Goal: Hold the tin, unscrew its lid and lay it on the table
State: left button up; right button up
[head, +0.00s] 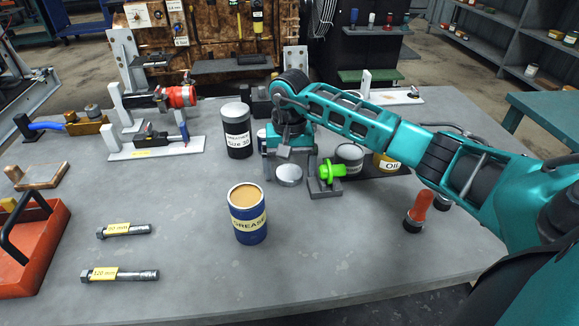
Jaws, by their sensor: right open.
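The blue tin (248,222), labelled GREASE, stands upright on the table (340,265). Its top is open and shows tan grease. A round grey metal lid (289,177) lies on the table behind the tin and to its right. My right gripper (289,165) points down over the lid, its fingers apart on either side of it. The picture does not show whether a fingertip touches the lid. My left gripper is not in view, and nothing of mine touches the tin.
A bright green part on a grey block (325,189) sits just right of the lid. Behind are a black bottle (237,138), a grey tin (349,157) and an OIL tin (385,163). Two labelled bolts (120,274) and an orange tray (45,240) lie left. The table front is clear.

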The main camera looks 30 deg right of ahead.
aim_at(289, 172)
jog(key=shift+r+p, duration=0.3)
pick_arm(q)
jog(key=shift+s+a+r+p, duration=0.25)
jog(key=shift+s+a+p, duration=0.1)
jog(key=shift+p, duration=0.25)
pick_arm(e)
notch_tip(289, 172, up, 12)
